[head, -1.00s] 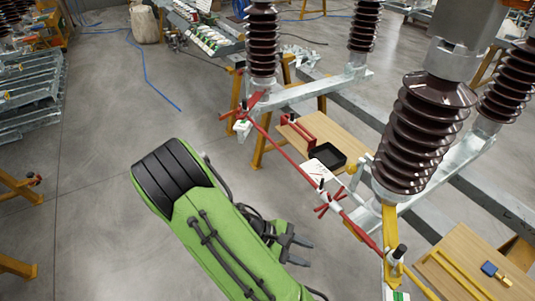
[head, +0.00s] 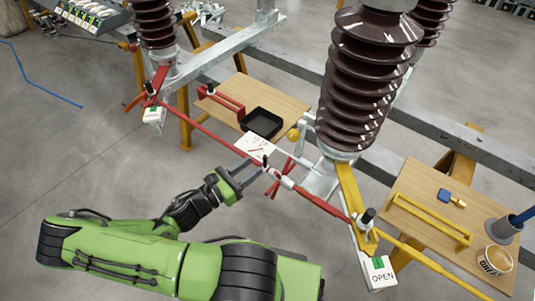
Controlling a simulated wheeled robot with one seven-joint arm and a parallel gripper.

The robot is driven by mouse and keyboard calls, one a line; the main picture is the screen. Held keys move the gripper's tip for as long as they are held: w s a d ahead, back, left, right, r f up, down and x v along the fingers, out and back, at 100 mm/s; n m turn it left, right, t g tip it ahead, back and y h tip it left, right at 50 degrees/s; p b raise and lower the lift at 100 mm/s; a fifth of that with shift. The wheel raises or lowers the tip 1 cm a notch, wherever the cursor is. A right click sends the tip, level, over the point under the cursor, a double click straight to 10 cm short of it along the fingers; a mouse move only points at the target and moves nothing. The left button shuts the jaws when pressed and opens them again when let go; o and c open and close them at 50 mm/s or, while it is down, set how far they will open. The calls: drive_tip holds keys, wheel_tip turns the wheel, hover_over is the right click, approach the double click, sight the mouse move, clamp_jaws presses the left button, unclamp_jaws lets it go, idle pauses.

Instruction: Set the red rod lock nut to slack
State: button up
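The red rod (head: 215,137) runs diagonally from the red clamp (head: 150,92) at the far left down to the yellow lever (head: 352,195). Midway along it is a pale metal coupling (head: 287,182) with red winged arms (head: 276,189), which I take to be the lock nut. A small black part stands just left of it. My gripper (head: 257,168) points at this spot from the left. Its two grey fingers are apart, with a gap between them. The fingertips are close to the winged arms; I cannot tell whether they touch. The nut's setting is not readable.
A wooden board with a black tray (head: 261,123) and a red bracket lies behind the rod. Brown ribbed insulators (head: 368,85) stand on the steel frame. An OPEN sign (head: 379,274) hangs below.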

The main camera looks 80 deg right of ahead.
sight(265, 163)
drive_tip(key=x, duration=0.8)
drive_tip(key=shift+b, duration=0.35)
drive_tip(key=shift+a, duration=0.1)
clamp_jaws()
